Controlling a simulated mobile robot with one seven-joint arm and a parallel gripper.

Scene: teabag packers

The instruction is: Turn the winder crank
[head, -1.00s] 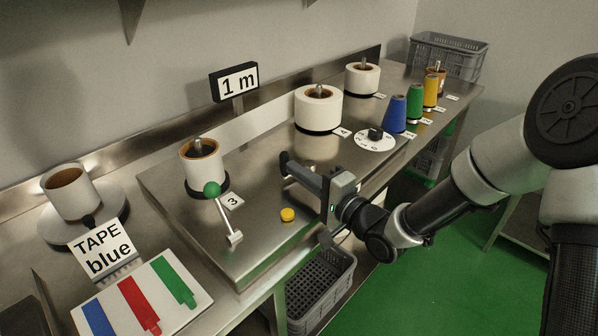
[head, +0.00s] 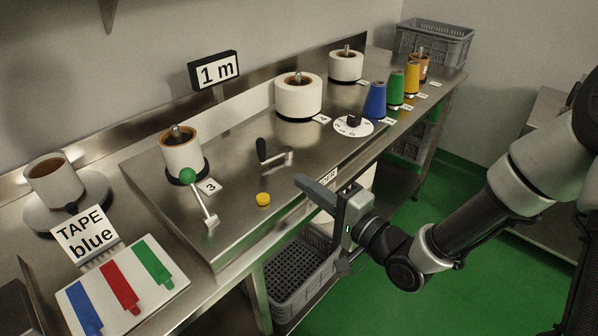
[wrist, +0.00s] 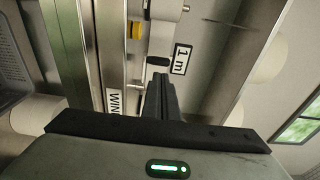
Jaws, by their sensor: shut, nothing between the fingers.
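The winder crank has an upright black handle (head: 261,149) on a short metal arm (head: 280,160), on the steel bench top. In the wrist view the black handle (wrist: 158,61) shows just beyond my fingertips. My gripper (head: 303,183) is shut and empty. It is at the bench's front edge, to the right of the crank and apart from it in the head view. A label starting "WIN" (wrist: 114,101) is on the front edge, partly hidden by my gripper in the head view.
A yellow button (head: 263,199) and a green-knobbed lever (head: 188,175) are left of the crank. A white dial (head: 353,126), paper rolls (head: 298,97) and coloured cones (head: 375,100) stand to the right. A grey crate (head: 300,268) is below the bench. Green floor is open at right.

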